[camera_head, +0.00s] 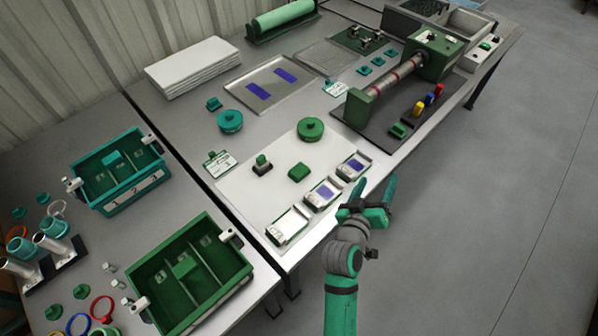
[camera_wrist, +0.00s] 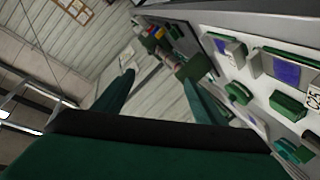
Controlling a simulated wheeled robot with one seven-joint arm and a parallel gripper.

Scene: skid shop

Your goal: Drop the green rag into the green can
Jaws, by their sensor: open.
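No thing in view is plainly a rag. A small dark-green block (camera_head: 298,172), whose material I cannot tell, lies on the white mat (camera_head: 240,190). A round green, can-like thing (camera_head: 310,129) stands at the mat's far edge; I cannot tell whether its top is open. A similar teal round thing (camera_head: 230,121) stands farther left. My gripper (camera_head: 377,189) is open and empty, over the floor just beyond the table's right edge, to the right of the mat. In the wrist view its two fingers (camera_wrist: 158,85) are spread with nothing between them.
Small metal trays (camera_head: 323,194), two with blue pieces, line the mat's near edge. A green divided bin (camera_head: 190,270) and a teal bin (camera_head: 118,170) stand left. A green machine with a shaft (camera_head: 400,78) stands on a dark base behind. The floor right is clear.

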